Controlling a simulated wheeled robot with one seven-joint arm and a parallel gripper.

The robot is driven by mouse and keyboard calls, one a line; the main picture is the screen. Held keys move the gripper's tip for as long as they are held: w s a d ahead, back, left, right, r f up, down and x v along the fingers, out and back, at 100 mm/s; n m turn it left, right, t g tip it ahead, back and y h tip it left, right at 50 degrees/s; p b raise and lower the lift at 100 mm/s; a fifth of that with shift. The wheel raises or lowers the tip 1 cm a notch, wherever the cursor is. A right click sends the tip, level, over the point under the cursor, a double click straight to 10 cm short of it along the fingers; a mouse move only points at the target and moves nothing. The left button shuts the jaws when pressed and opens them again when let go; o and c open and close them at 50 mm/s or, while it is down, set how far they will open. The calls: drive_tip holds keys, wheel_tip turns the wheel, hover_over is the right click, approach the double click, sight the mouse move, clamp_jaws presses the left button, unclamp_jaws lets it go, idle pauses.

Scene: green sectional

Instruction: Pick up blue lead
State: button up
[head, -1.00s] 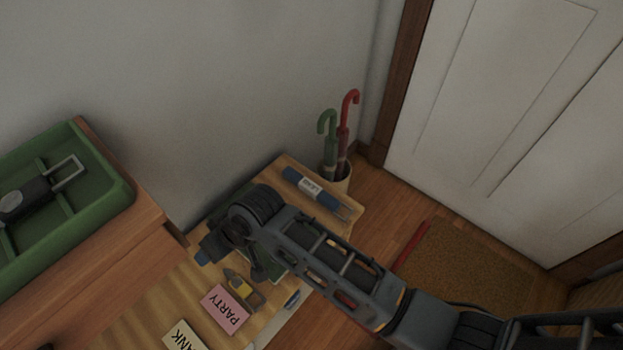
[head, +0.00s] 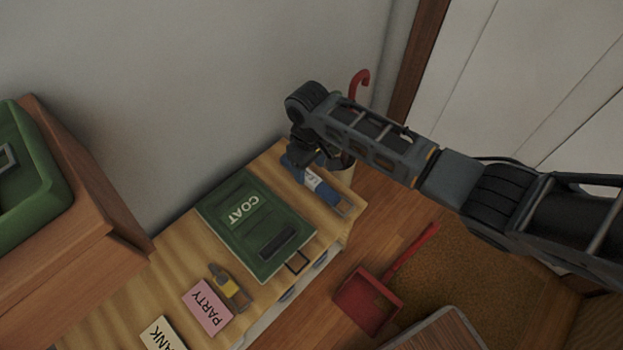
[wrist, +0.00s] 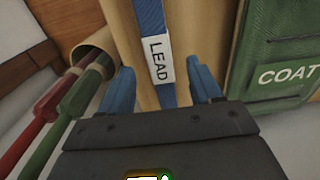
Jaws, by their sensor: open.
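The blue lead (head: 327,192) is a flat blue strap with a white label, lying at the far end of the wooden bench top. In the wrist view the lead (wrist: 151,17) shows its label reading LEAD, between my two blue fingertips. My gripper (wrist: 163,85) is open and empty, with one finger on each side of the lead. In the head view my gripper (head: 312,158) is over the lead's wall-side end and hides part of it. I cannot tell whether the fingers touch the bench top.
A green COAT folder (head: 233,214) lies beside the lead. A holder with a red umbrella (head: 361,80) and a green umbrella (wrist: 75,108) stands by the bench end. A red dustpan (head: 367,300) is on the floor.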

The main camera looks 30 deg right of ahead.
sight(309, 176)
drive_tip(key=shift+f+b, duration=0.55)
drive_tip(key=shift+f, duration=1.45)
drive_tip(key=shift+c, duration=0.3)
drive_tip(key=c, duration=0.9)
drive_tip(key=shift+r, duration=0.55)
drive_tip(key=r+p, duration=0.2)
drive_tip(key=r, duration=0.1)
drive_tip(key=shift+s+d+r, duration=0.1)
drive_tip(key=shift+d+r, duration=0.1)
drive_tip(key=shift+r, duration=0.1)
drive_tip(key=s+d+r+p, duration=0.1)
drive_tip(key=s+d+r, duration=0.1)
drive_tip(key=d, duration=0.1)
drive_tip(key=s+d+r+p, duration=0.1)
drive_tip(key=s+d+r, duration=0.3)
drive_tip(key=s+d, duration=0.1)
drive_tip(key=shift+d+r+p, duration=0.2)
drive_tip(key=shift+d+p, duration=0.15)
drive_tip(key=shift+p, duration=0.05)
